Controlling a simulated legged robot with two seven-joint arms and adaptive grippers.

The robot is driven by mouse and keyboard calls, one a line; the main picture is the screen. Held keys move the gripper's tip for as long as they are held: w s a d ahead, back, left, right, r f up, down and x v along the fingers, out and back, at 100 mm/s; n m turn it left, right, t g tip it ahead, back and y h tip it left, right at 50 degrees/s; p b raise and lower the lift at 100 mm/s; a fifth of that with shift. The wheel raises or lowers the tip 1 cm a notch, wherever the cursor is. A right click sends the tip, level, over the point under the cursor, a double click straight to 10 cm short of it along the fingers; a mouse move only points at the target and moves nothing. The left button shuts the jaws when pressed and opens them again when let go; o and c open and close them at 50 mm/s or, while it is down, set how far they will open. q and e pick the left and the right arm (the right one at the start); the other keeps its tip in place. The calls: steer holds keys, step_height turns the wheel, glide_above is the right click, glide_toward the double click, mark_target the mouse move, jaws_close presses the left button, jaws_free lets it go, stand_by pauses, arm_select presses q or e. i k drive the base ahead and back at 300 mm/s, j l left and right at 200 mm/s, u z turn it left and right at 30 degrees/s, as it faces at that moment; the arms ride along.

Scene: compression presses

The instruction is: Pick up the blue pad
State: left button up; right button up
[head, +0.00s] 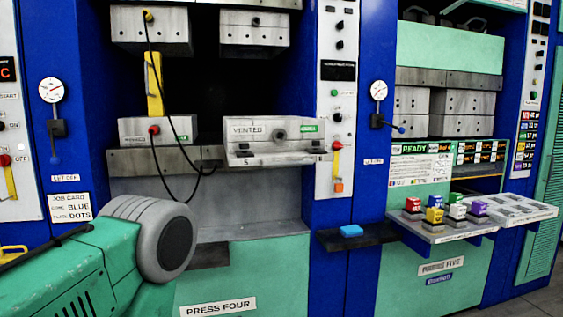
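The blue pad (351,231) is a small, flat, bright blue block. It lies on a dark narrow shelf (372,240) that sticks out low between the two presses, right of the middle of the head view. Nothing covers the pad and nothing touches it from above. Neither of my grippers shows in the head view, so I cannot see their distance from the pad.
Press Four (218,307) stands left of the shelf, with a grey mould block marked VENTED (248,130) jutting out. Right of the shelf, a ledge (425,234) holds several coloured blocks. A teal body with a grey wheel (163,241) fills the lower left.

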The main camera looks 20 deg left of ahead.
mark_target(351, 230)
steer(key=i+l+z, duration=0.25)
steer(key=i, duration=0.25)
steer(key=i+l+z, duration=0.3)
steer(key=i, duration=0.2)
steer(key=i+z, duration=0.25)
steer(key=i, duration=0.25)
